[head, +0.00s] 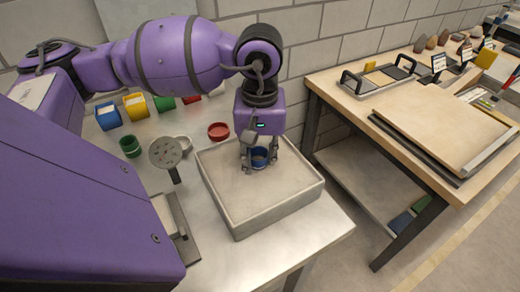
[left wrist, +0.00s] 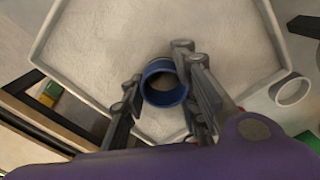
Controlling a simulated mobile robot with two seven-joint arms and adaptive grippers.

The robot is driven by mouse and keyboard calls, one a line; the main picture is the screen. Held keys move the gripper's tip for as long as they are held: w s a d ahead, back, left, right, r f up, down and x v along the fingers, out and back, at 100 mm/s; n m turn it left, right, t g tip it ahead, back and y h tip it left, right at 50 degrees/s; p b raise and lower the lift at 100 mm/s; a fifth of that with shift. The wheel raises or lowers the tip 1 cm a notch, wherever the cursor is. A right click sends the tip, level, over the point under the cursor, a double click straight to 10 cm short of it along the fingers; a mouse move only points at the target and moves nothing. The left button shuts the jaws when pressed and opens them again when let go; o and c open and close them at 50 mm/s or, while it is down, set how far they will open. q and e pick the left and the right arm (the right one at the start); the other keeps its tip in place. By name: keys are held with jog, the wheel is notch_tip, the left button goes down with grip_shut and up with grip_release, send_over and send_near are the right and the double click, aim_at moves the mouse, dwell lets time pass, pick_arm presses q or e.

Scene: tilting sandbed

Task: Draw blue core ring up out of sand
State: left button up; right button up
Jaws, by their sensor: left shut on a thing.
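The blue core ring (head: 260,157) stands in the sand of the pale sandbed (head: 237,226), toward its back. In the left wrist view the ring (left wrist: 152,98) is a short open blue tube with sand-coloured stuff visible inside. My left gripper (head: 260,164) points down over the sandbed and is shut on the ring. In the left wrist view its fingers (left wrist: 160,97) stand on either side of the ring. How deep the ring sits in the sand is hard to tell. My right gripper is in neither view.
A red ring (head: 218,131), a green ring (head: 130,147) and a white ring (head: 183,143) lie behind and left of the sandbed. A perforated round tool (head: 166,153) stands left. Coloured bins line the wall. A wooden table (head: 340,82) with a flat board (head: 445,120) stands right.

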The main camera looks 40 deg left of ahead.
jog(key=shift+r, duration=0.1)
pick_arm(q)
jog(key=shift+r+p, duration=0.4)
jog(key=shift+r, duration=0.7)
jog(key=shift+c, duration=0.5)
jog(key=shift+r+p, duration=0.6)
jog(key=shift+r, duration=1.8)
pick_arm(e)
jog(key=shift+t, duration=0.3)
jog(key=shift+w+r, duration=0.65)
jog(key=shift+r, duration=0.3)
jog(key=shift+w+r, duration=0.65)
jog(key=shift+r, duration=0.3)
